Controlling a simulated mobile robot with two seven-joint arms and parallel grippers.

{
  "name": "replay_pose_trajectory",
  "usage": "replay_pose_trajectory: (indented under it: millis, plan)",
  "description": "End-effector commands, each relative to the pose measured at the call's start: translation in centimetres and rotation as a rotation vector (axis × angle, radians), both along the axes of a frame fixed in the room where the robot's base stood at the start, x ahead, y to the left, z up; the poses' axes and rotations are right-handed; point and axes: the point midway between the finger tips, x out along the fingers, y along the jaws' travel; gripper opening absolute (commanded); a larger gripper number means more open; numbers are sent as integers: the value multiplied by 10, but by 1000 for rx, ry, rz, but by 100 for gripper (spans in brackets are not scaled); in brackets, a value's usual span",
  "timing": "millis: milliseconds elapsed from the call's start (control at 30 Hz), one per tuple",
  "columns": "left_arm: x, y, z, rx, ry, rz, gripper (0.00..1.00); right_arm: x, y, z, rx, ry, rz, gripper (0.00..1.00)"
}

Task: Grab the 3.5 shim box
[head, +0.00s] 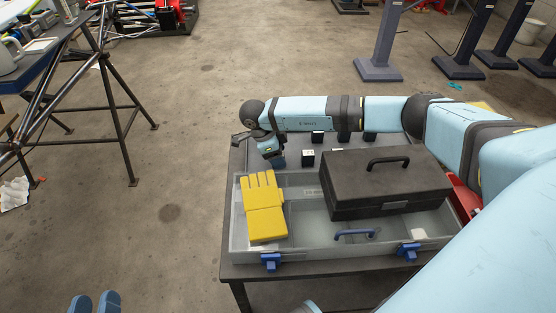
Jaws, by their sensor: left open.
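Several small dark boxes stand in a row along the back of the low table, behind the clear bin. One dark box (308,158) has a white label on top, too small to read. I cannot tell which is the 3.5 shim box. My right gripper (262,146) points down at the back left of the table, by a dark bluish block (278,161). Whether it touches or holds that block is unclear. My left gripper (95,303) is open and empty at the bottom left, over the floor.
The clear bin (236,240) with blue latches holds yellow gloves (264,206). A black case (386,182) with a handle lies over its right part. My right arm spans the table's back. A steel frame stand (118,130) is at left; the floor between is clear.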

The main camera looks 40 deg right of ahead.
Motion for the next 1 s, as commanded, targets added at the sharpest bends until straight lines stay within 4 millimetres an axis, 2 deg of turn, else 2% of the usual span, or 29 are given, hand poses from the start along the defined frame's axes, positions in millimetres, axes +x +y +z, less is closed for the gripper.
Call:
replay_pose_trajectory:
  millis: [33,233,500,667,767,867,1000]
  plan:
    - [0,1,-1,3,3,0,43,0,0,0,0,0,0,50]
    - [-2,1,-10,13,24,-2,43,0,0,0,0,0,0,6]
    - [-2,1,-13,17,30,-1,43,0,0,2,0,0,0,5]
    - [-1,3,-9,26,39,3,43,1,0,18,0,-2,-1,5]
    - [0,5,-10,43,62,13,43,1,0,40,0,-4,-1,5]
    - [-6,14,-36,89,159,33,43,1,0,68,1,-5,-1,5]
    - [-10,22,-53,136,234,46,43,1,0,109,0,-4,0,5]
